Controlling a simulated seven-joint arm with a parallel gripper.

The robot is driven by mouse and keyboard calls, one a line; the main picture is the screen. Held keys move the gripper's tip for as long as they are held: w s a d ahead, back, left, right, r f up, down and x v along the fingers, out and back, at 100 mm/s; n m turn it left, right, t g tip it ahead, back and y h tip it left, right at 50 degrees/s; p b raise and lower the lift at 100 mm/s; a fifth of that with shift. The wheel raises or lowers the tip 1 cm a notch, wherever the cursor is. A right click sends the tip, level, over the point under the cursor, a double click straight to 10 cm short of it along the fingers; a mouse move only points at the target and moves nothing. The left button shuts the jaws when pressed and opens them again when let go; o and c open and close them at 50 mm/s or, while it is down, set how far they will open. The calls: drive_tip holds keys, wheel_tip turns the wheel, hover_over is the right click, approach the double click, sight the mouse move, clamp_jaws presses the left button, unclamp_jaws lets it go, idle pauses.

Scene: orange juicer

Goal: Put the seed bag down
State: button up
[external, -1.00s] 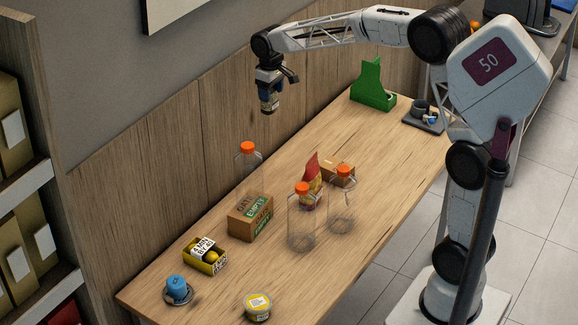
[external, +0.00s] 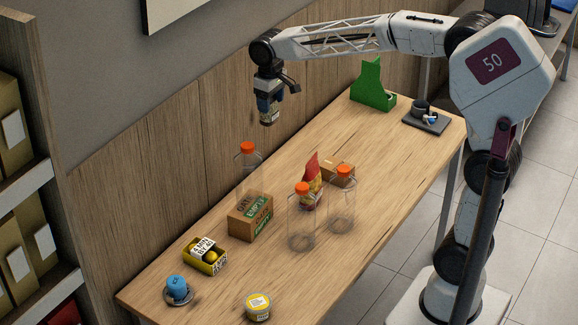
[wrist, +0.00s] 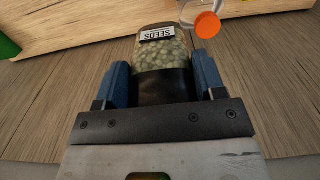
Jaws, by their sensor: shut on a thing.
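My gripper (external: 269,103) is shut on the seed bag (external: 270,116) and holds it in the air above the back part of the table, near the wooden wall panel. In the wrist view the seed bag (wrist: 163,56) is a clear bag of pale green seeds with a "SEEDS" label, held between the blue fingers (wrist: 161,84) of my gripper. The table (external: 300,135) below the bag looks bare.
Clear bottles with orange caps stand mid-table, one at the back (external: 248,165) and two in front (external: 302,220). A cardboard box (external: 250,217), a red bag (external: 311,178) and a yellow carton (external: 205,257) are near them. A green stand (external: 372,88) and dark tray (external: 426,123) are at the far end.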

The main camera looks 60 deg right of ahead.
drive_tip(key=s+a+f, duration=0.1)
drive_tip(key=s+a, duration=0.7)
drive_tip(key=s, duration=0.4)
drive_tip(key=s+a+f, duration=0.1)
drive_tip(key=s+a, duration=0.7)
drive_tip(key=s, duration=0.4)
wheel_tip(320, 180, down, 30)
drive_tip(key=shift+s+d+f, duration=0.15)
drive_tip(key=w+a, duration=0.3)
drive_tip(key=w, duration=0.4)
drive_tip(key=w+a+f, duration=0.1)
drive_tip(key=w+a, duration=0.1)
drive_tip(key=w, duration=0.6)
drive_tip(key=shift+a+f, duration=0.25)
drive_tip(key=shift+a, duration=0.15)
drive_tip(key=shift+f, duration=1.7)
drive_tip(key=shift+f, duration=0.15)
